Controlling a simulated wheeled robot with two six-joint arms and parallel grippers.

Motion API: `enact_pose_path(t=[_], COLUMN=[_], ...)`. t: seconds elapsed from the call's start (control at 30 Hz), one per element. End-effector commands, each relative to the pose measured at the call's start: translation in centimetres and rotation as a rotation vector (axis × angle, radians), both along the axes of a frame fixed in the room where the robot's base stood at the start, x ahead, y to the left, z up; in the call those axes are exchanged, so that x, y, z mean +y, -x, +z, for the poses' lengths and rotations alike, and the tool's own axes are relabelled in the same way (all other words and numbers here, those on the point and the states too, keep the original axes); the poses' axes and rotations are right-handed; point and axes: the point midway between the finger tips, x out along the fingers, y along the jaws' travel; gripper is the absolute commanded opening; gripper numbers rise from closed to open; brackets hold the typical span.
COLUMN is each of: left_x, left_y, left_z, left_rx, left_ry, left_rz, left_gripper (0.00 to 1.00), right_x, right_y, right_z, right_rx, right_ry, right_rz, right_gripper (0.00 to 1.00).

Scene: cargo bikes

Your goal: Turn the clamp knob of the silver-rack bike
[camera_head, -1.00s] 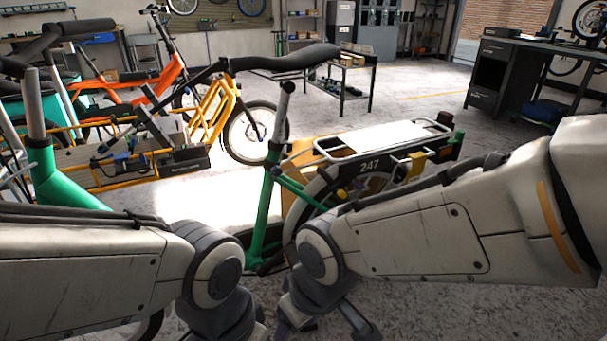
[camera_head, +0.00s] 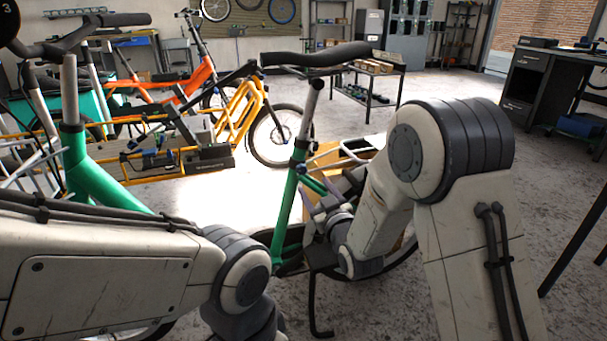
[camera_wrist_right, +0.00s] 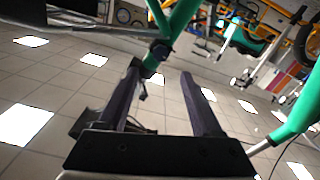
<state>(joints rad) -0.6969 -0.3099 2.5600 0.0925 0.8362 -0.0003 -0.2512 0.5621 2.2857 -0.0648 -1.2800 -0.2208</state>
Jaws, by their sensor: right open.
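The silver-rack bike has a green seat tube (camera_head: 287,205) under a black saddle (camera_head: 315,56). A dark seat clamp (camera_head: 301,150) with a small blue knob (camera_head: 301,168) sits at the tube's top. The silver rack (camera_head: 362,150) is partly hidden by my right arm. My right gripper (camera_head: 318,197) is open and empty, just right of the seat tube and a little below the knob. In the right wrist view, the open fingers (camera_wrist_right: 161,72) point toward the green tube and a dark clamp collar (camera_wrist_right: 160,49); contact cannot be told. My left gripper is out of view.
A green frame with handlebars (camera_head: 95,22) stands at the left, close to my left arm. Orange (camera_head: 184,85) and yellow (camera_head: 240,110) bikes stand behind. A dark desk (camera_head: 530,85) is at the right. Open floor (camera_head: 440,85) lies between.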

Motion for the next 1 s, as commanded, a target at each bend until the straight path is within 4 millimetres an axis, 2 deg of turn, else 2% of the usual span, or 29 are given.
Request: enact_pose_path(t=[0.3, 0.5, 0.63, 0.9, 0.93, 1.0], left_x=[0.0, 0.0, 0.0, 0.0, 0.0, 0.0], left_y=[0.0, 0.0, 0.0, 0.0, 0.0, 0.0], left_z=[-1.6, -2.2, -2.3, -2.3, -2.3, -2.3], left_rx=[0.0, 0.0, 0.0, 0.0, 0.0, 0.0], left_ry=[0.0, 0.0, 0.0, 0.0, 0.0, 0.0], left_rz=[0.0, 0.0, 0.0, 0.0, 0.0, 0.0], left_gripper=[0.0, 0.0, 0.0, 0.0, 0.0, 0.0], right_x=[1.9, 2.7, 2.9, 3.0, 3.0, 3.0], right_y=[-5.6, -8.0, -8.7, -8.9, -8.9, -8.9], right_z=[-0.2, -0.1, 0.0, 0.0, 0.0, 0.0], right_rx=[-0.001, 0.001, 0.002, 0.004, 0.004, 0.004], right_ry=[-0.001, -0.001, -0.002, -0.001, -0.001, -0.001], right_rz=[0.001, 0.001, 0.001, 0.001, 0.001, 0.001], right_gripper=[0.67, 0.67, 0.67, 0.67, 0.63, 0.36])
